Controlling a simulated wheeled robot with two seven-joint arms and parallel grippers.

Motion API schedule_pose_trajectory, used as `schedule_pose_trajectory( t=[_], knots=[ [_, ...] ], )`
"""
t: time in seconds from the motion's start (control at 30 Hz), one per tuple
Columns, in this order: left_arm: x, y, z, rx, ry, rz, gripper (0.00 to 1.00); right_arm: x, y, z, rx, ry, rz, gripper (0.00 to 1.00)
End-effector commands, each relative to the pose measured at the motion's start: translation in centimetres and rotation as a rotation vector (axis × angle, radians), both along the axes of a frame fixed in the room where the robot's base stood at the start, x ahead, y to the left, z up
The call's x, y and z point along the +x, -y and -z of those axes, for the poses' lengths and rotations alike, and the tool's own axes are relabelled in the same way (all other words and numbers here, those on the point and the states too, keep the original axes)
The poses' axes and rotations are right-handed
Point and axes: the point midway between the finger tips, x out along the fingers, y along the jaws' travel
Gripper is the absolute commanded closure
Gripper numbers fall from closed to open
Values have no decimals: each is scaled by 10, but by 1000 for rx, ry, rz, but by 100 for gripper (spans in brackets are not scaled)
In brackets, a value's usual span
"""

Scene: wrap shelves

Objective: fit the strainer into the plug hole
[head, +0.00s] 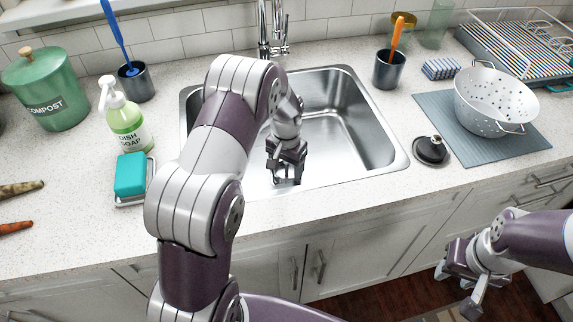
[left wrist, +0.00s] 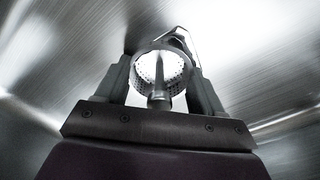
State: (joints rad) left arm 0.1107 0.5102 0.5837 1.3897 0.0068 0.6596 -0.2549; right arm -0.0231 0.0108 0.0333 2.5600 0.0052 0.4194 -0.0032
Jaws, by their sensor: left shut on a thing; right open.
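The strainer (left wrist: 148,68) is a round, perforated metal cup with a central post, seen in the left wrist view. My left gripper (left wrist: 162,80) is shut on it, one finger on each side. In the head view my left gripper (head: 286,178) is low inside the steel sink (head: 345,110), near its front wall; the strainer cannot be made out there. The plug hole cannot be clearly seen; a curved metal edge shows just beyond the strainer in the left wrist view, but I cannot tell what it is. My right gripper (head: 457,288) is open and empty, in front of the cabinets.
The faucet (head: 271,30) stands behind the sink. Dish soap (head: 126,122) and a teal sponge (head: 130,174) are at left. A black stopper (head: 431,151), a white colander (head: 492,98) on a grey mat and a dark cup (head: 389,70) are at right.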

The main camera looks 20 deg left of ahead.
Motion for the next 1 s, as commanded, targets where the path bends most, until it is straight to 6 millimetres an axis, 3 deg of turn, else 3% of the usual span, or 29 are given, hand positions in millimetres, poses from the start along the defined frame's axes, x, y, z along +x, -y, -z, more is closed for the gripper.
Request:
schedule_pose_trajectory(
  t=[0.03, 0.1, 0.43, 0.57, 0.8, 1.0],
  knots=[
    [0, 0, 0, 0, 0, 0, 26, 0, 0, 0, 0, 0, 0, 57],
    [0, 0, 0, 0, 0, 0, 7, 0, 0, 0, 0, 0, 0, 57],
    [0, 0, -7, 0, 1, 0, 7, 0, 0, -3, 0, 0, 0, 57],
    [1, 0, -31, 1, 3, 0, 7, 0, 0, -6, 0, 0, 0, 57],
    [1, 0, -98, 0, 4, 0, 7, 0, 0, -9, 0, 0, 0, 57],
    [1, -1, -128, 0, 2, 0, 7, 0, 0, -10, 0, 0, 0, 57]
  ],
)
